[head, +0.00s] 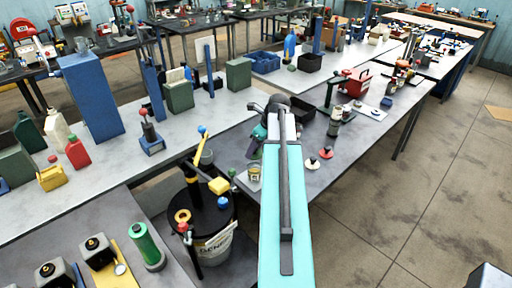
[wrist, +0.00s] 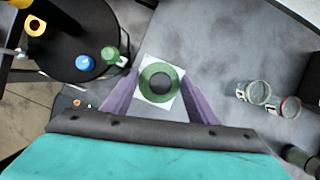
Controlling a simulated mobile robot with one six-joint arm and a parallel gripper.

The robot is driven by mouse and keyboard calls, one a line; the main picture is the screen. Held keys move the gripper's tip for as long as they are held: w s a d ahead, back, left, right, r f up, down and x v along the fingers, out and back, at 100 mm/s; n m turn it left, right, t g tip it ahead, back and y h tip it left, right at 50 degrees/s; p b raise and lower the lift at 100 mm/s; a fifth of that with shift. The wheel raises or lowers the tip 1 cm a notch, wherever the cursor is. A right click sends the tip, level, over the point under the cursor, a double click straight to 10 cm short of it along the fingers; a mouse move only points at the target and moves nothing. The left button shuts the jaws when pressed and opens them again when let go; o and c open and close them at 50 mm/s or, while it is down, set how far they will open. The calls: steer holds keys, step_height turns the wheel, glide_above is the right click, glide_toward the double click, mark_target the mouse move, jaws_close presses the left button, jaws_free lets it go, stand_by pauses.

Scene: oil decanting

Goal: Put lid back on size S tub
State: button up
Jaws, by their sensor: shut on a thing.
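My gripper (wrist: 159,78) has its purple fingers closed on a round green lid (wrist: 146,85) with a dark centre. In the wrist view a white square (wrist: 151,62) shows beneath the lid. In the head view a small tub (head: 254,174) with a yellowish inside stands near the edge of the grey table, below my gripper (head: 251,156). The lid cannot be made out in the head view. In the wrist view the lid hides what is directly under it, so I cannot tell whether it touches the tub.
Glass jars (wrist: 254,92) stand right in the wrist view. A black-topped drum (head: 208,220) with coloured bits on it stands close left. Bare table lies between tub and jars.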

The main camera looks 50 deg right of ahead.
mark_target(256, 154)
steer(key=shift+f, duration=0.1)
steer(key=shift+f+b, duration=1.75)
steer(key=shift+f, duration=0.2)
steer(key=shift+f+b, duration=0.3)
steer(key=shift+f, duration=0.85)
steer(key=shift+p, duration=0.55)
steer(key=shift+f, duration=0.15)
stand_by(0.7)
steer(key=shift+p, duration=0.45)
stand_by(0.8)
steer(key=o, duration=1.6)
